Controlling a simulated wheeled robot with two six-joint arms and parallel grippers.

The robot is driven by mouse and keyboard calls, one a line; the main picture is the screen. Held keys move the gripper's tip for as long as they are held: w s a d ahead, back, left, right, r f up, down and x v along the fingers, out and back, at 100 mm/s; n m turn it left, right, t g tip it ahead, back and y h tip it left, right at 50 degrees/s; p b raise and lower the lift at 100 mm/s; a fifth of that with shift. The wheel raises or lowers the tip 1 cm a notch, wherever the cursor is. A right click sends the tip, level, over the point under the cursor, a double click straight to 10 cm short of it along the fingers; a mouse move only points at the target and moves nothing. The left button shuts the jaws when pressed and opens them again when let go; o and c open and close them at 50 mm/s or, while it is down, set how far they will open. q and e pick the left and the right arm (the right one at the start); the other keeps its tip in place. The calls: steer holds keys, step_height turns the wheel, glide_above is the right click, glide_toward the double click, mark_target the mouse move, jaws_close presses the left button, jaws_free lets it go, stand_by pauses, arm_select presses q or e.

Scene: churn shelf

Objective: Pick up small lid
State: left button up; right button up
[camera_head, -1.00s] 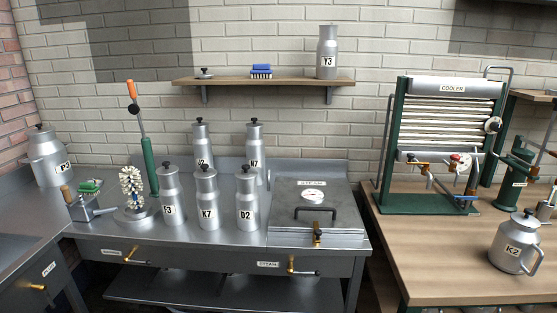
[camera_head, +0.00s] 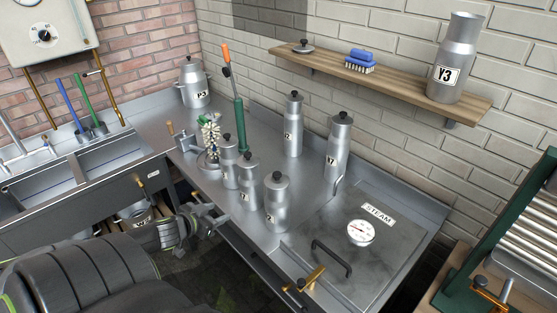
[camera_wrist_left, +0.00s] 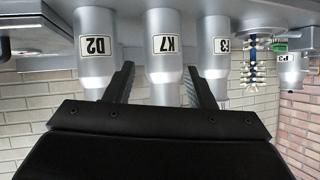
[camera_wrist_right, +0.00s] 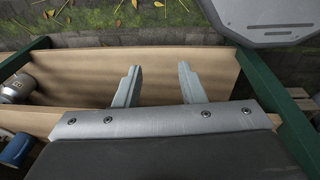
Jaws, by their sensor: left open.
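A small grey lid with a dark knob (camera_head: 303,46) lies alone near the left end of the wooden wall shelf. My left gripper (camera_head: 197,224) is low in front of the steel counter, well below the lid and apart from it. In the left wrist view my left gripper (camera_wrist_left: 160,68) is open and empty, facing the K7 churn (camera_wrist_left: 163,50), with the D2 churn (camera_wrist_left: 95,45) and another churn beside it. My right gripper (camera_wrist_right: 158,70) is open and empty above wooden boards in the right wrist view. The lid is in neither wrist view.
The shelf (camera_head: 400,88) also holds a blue brush (camera_head: 361,60) and a Y3 churn (camera_head: 455,60) with no lid visible. Several lidded churns, such as the P3 churn (camera_head: 194,82), stand on the counter. A steam box (camera_head: 385,215) fills its right end. A sink (camera_head: 60,178) is left.

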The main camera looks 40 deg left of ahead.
arm_select(q)
steer(key=w+d+r+m+t+h+p, duration=0.1)
steer(key=d+r, duration=0.2)
steer(key=r, duration=0.3)
steer(key=w+d+r+h+p, duration=0.1)
steer(key=w+d+r+p, duration=0.1)
steer(key=r, duration=0.4)
steer(key=h, duration=0.2)
glide_toward(275, 175)
arm_select(e)
step_height(275, 175, up, 5)
steer(key=s+a, duration=0.1)
steer(key=s, duration=0.1)
arm_select(q)
steer(key=shift+m, duration=0.3)
steer(key=shift+b+x, duration=3.8)
steer(key=shift+b, duration=1.9)
steer(key=shift+w+f+t, duration=0.2)
steer(key=shift+w+t, duration=0.1)
steer(key=shift+w, duration=0.4)
steer(key=shift+p+x, duration=0.45)
steer(key=shift+x, duration=1.45)
steer(key=shift+f, duration=0.1)
arm_select(e)
step_height(275, 175, down, 10)
steer(key=w, duration=0.1)
steer(key=shift+d+f, duration=0.25)
